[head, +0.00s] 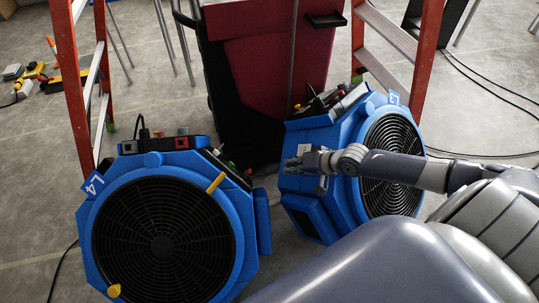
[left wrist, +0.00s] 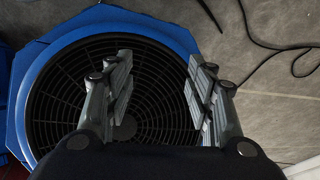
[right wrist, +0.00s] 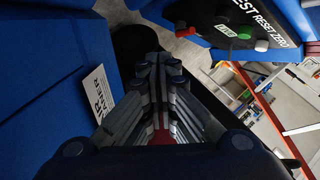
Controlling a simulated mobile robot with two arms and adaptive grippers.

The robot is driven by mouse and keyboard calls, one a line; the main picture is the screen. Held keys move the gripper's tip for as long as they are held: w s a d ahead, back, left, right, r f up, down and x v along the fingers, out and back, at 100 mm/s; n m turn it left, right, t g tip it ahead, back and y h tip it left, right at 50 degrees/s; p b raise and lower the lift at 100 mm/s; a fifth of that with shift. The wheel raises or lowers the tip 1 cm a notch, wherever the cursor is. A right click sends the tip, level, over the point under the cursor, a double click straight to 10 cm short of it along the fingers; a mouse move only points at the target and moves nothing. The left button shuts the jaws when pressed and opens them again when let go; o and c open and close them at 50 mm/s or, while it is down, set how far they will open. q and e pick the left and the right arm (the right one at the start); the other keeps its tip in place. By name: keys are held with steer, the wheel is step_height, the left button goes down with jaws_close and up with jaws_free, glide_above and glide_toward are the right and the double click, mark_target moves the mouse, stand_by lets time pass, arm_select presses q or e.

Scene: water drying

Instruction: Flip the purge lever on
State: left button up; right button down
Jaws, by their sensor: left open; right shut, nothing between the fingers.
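I cannot make out any lever labelled purge. My right gripper (head: 300,163) is shut and empty beside the blue fan marked L3 (head: 315,138). In the right wrist view this gripper (right wrist: 160,78) points between blue housings, below the panel and apart from its knobs. My left gripper (left wrist: 160,85) is open and empty above a round black fan grille (left wrist: 70,75).
The blue fan marked L4 (head: 88,215) stands at the left with a yellow handle (head: 215,183). A dark red cabinet (head: 265,70) and orange ladders (head: 70,75) stand behind. Cables (head: 480,75) lie on the floor at right. Tools lie far left.

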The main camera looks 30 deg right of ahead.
mark_target(249, 172)
arm_select(q)
steer(key=w+d+r+t+h+b, duration=0.1)
steer(key=w+d+r+t+b, duration=0.1)
steer(key=w+r+t+b, duration=0.2)
steer(key=shift+w+d+r+t+b, duration=0.25)
steer(key=shift+w+t+b, duration=0.05)
steer(key=shift+w, duration=1.55)
arm_select(e)
steer(key=w+a+f, duration=0.6)
steer(key=w, duration=0.2)
steer(key=shift+w+a+f, duration=0.15)
steer(key=shift+w, duration=0.2)
arm_select(q)
steer(key=shift+s, duration=0.1)
steer(key=s+a+f+g+y+p, duration=0.1)
steer(key=s+g, duration=0.3)
steer(key=s, duration=0.4)
steer(key=shift+s+a+f+p, duration=0.3)
steer(key=shift+a+f+p, duration=0.4)
steer(key=shift+a, duration=0.15)
arm_select(e)
steer(key=shift+w+r, duration=0.15)
steer(key=shift+r, duration=0.05)
